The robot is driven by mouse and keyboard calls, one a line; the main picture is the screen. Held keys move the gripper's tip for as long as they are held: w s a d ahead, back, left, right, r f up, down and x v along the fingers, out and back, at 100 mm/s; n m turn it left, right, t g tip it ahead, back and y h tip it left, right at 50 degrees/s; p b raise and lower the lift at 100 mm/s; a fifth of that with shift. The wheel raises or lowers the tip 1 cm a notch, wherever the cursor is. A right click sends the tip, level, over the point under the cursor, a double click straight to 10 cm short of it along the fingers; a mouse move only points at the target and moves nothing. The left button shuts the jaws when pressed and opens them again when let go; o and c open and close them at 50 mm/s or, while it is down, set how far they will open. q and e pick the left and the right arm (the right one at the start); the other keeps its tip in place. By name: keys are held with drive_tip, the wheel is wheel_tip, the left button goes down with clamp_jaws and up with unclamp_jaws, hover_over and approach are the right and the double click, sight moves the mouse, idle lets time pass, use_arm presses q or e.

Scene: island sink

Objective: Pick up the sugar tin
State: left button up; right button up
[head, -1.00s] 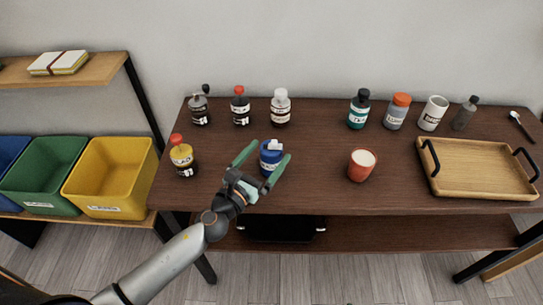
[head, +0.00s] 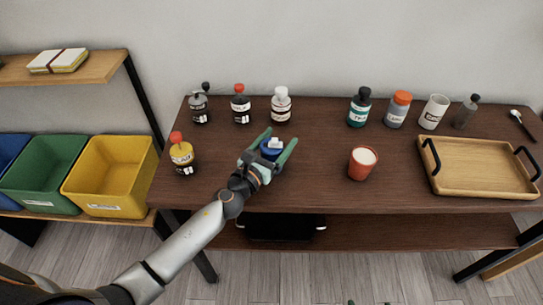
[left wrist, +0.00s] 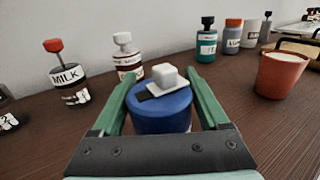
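The sugar tin appears to be the blue tin (head: 271,152) with a white cube on its lid; its label is hidden now. It stands upright on the dark table. My left gripper (head: 283,142) is open around it, one green finger on each side. In the left wrist view, the blue tin (left wrist: 160,112) sits between the fingers, with a narrow gap visible on each side near the lid. Its lower part is hidden by the gripper's palm. Two tiny green specks at the head view's bottom edge may be my right gripper (head: 368,303).
The yellow red-topped bottle (head: 182,154) stands left of the tin, and the red cup (head: 362,164) stands to the right. Behind are the milk bottle (left wrist: 67,78) and the white-capped bottle (head: 281,106). A wooden tray (head: 480,184) lies at the right. Table between tin and cup is clear.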

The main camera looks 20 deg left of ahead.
use_arm(q)
drive_tip(key=c, duration=1)
drive_tip(key=shift+r, duration=0.1)
drive_tip(key=shift+c, duration=0.2)
